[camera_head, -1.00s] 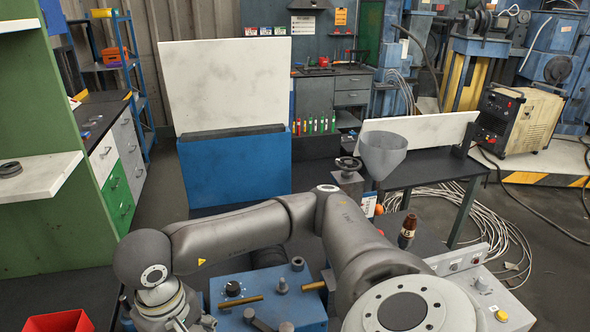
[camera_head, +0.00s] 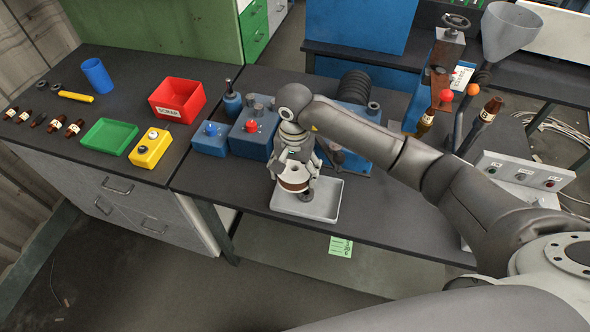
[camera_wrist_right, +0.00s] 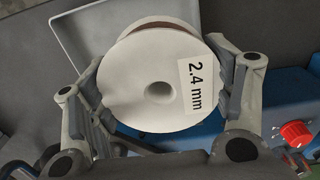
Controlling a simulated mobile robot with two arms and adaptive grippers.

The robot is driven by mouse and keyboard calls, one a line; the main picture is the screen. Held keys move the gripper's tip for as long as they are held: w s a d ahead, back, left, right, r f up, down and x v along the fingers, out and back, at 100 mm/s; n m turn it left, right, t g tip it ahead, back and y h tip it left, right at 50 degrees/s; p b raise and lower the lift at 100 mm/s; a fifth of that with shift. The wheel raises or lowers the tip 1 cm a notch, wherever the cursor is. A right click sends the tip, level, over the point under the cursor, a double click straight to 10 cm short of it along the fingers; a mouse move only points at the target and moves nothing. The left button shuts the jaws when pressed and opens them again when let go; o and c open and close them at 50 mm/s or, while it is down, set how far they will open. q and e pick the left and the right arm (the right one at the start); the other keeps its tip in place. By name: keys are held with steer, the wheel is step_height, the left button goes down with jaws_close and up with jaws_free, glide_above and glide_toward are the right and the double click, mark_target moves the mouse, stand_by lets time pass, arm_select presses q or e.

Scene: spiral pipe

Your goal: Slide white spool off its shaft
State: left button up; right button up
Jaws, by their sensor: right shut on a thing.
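The white spool (camera_head: 295,176) with brown material wound between its flanges is between the fingers of my right gripper (camera_head: 294,180), which is shut on it. In the right wrist view the spool (camera_wrist_right: 160,82) faces the camera with its round centre hole and a "2.4 mm" label. The right gripper's fingers (camera_wrist_right: 165,95) press on it from both sides. No shaft shows in the hole. The spool is over a light grey tray (camera_head: 322,205), which also shows behind it in the right wrist view (camera_wrist_right: 85,35). My left gripper is not in view.
Blue machine blocks (camera_head: 253,135) stand behind the tray. A red bin (camera_head: 177,98), a green tray (camera_head: 108,136), a yellow button box (camera_head: 150,148) and small bottles are on the left bench. A funnel (camera_head: 510,30) and a control box (camera_head: 523,172) are at right.

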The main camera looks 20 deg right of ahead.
steer(key=shift+f, duration=0.2)
steer(key=shift+s+f+b, duration=0.15)
steer(key=shift+f+b, duration=0.2)
steer(key=shift+f, duration=0.55)
steer(key=shift+f+b, duration=0.55)
steer(key=shift+f, duration=0.1)
steer(key=shift+f+b, duration=0.3)
steer(key=shift+f, duration=0.35)
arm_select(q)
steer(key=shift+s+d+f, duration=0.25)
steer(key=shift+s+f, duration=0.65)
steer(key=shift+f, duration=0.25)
arm_select(e)
steer(key=o, duration=1.1)
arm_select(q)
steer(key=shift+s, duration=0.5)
